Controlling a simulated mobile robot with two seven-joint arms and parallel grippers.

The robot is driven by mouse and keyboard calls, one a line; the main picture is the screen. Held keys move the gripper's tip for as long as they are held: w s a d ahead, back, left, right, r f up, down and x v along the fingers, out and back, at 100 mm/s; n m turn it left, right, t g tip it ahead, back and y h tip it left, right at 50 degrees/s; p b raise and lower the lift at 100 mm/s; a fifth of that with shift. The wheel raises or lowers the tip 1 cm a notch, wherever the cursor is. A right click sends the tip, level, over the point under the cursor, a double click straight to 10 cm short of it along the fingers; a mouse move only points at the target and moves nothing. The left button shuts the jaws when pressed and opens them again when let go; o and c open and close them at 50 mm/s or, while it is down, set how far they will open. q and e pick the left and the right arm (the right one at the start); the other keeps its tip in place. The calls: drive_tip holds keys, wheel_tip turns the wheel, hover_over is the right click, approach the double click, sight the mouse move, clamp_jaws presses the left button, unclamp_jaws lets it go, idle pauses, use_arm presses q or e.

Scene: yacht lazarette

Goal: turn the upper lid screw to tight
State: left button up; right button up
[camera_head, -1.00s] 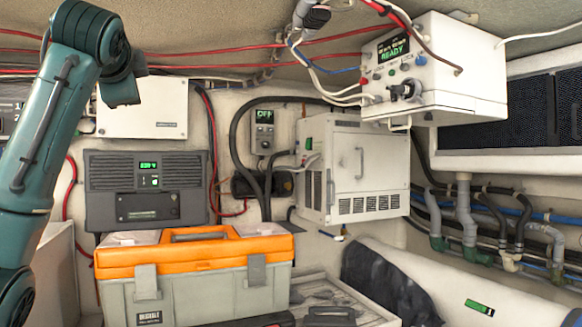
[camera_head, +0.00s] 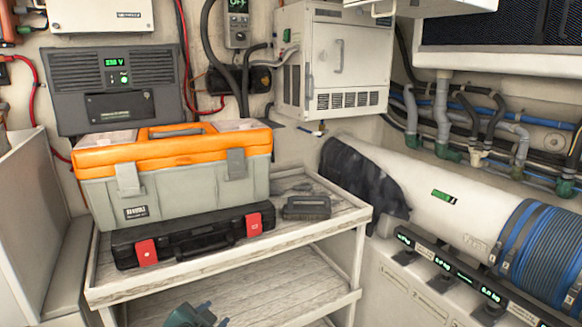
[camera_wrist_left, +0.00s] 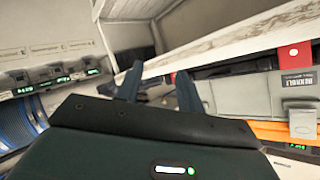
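I cannot pick out a lid screw in either current view. A white cabinet (camera_head: 337,60) with a handled door hangs on the back wall; no screw on it is clear enough to tell. My left gripper (camera_head: 204,311) shows only as a small teal part at the bottom edge of the head view, in front of the wooden shelf unit. In the left wrist view its two dark fingers (camera_wrist_left: 158,72) stand apart with nothing between them. My right gripper is in neither current view.
An orange-lidded toolbox (camera_head: 175,185) and a black case (camera_head: 190,236) with red latches stand on the wooden shelf unit (camera_head: 345,215). A white cylinder (camera_head: 400,185), a blue hose coil (camera_head: 545,250) and a row of small displays (camera_head: 445,264) are at right. Pipes line the right wall.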

use_arm(q)
drive_tip(key=s+f+n, duration=0.2)
drive_tip(key=s+f, duration=0.2)
drive_tip(key=s, duration=0.4)
drive_tip(key=s+d+f+n+g, duration=0.1)
drive_tip(key=s+f, duration=0.3)
drive_tip(key=s, duration=0.5)
drive_tip(key=s+d+f+n+h, duration=0.1)
drive_tip(key=s+f+n, duration=0.1)
drive_tip(key=s+f, duration=0.3)
drive_tip(key=s, duration=0.3)
drive_tip(key=shift+s+d+n+g, duration=0.15)
drive_tip(key=shift+s+n+g, duration=0.15)
drive_tip(key=shift+g, duration=0.1)
